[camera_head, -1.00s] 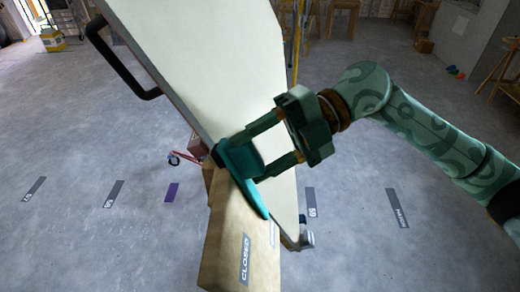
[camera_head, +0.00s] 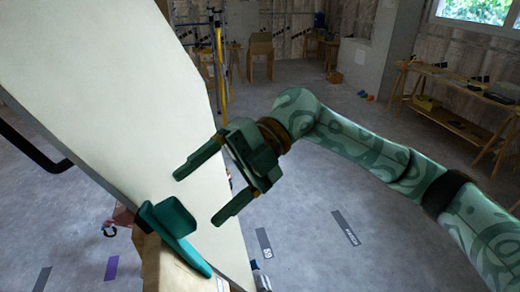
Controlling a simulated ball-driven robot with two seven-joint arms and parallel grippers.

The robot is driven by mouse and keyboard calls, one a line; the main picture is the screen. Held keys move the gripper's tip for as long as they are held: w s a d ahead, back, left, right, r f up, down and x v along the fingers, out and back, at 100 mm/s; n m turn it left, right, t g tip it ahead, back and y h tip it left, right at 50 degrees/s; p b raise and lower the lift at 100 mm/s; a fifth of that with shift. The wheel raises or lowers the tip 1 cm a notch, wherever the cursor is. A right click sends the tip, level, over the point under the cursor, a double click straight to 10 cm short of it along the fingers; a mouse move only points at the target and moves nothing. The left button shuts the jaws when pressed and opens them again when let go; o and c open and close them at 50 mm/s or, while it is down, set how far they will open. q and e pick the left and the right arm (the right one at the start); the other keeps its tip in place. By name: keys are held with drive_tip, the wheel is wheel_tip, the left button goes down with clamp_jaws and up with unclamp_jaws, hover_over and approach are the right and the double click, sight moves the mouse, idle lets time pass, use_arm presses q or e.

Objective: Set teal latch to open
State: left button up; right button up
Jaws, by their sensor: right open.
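The teal latch (camera_head: 172,222) is at the lower edge of the large white panel (camera_head: 110,100), over the top of a wooden post (camera_head: 165,272). Its long tail slants down to the right across the post. My right gripper (camera_head: 197,196) is open and empty, in front of the panel. Its two fingers point left and down, above and to the right of the latch, apart from it. The post's lower part and any label on it are out of frame. My left gripper is not in view.
A black handle (camera_head: 35,150) sticks out from the panel's left edge. Floor marks (camera_head: 345,228) lie to the right. A yellow ladder (camera_head: 219,70), stools and a workbench (camera_head: 455,100) stand far back.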

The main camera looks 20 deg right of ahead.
drive_tip(key=b+v, duration=0.2)
drive_tip(key=v, duration=1)
drive_tip(key=shift+f, duration=0.1)
idle(1.2)
